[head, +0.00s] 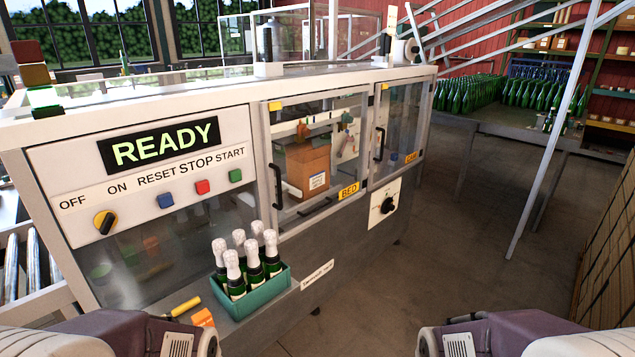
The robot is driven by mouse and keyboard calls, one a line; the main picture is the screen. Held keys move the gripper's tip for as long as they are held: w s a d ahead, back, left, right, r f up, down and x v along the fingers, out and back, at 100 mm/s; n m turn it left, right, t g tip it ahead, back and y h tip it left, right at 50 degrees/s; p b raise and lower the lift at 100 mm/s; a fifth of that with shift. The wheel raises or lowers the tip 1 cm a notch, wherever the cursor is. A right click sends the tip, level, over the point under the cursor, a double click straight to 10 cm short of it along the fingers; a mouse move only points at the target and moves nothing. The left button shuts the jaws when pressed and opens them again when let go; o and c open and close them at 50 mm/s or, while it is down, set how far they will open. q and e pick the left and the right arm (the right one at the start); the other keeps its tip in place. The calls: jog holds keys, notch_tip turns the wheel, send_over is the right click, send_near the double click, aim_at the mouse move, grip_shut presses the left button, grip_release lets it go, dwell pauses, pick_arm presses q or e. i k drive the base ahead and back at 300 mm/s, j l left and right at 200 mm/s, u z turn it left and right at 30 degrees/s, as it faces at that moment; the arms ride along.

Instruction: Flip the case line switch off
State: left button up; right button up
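A yellow and black rotary switch (105,222) sits on the machine's white front panel, under the words OFF and ON. I cannot tell for sure which word its handle points to. A second rotary switch, a black knob (388,205), sits on a white plate (376,222) lower on the machine's right part, below the doors. The plate's print is too small to read, so I cannot tell which switch is named for the case line. Parts of my two arms show at the bottom left and bottom right; neither gripper is in view.
The panel has a display (163,145) reading READY and blue, red and green buttons. A teal crate (254,297) of foil-topped bottles stands on a front ledge, near a yellow-handled tool (182,307) and an orange item (203,317). Open floor (460,240) lies to the right.

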aim_at(105, 220)
jog(key=u, duration=1.4)
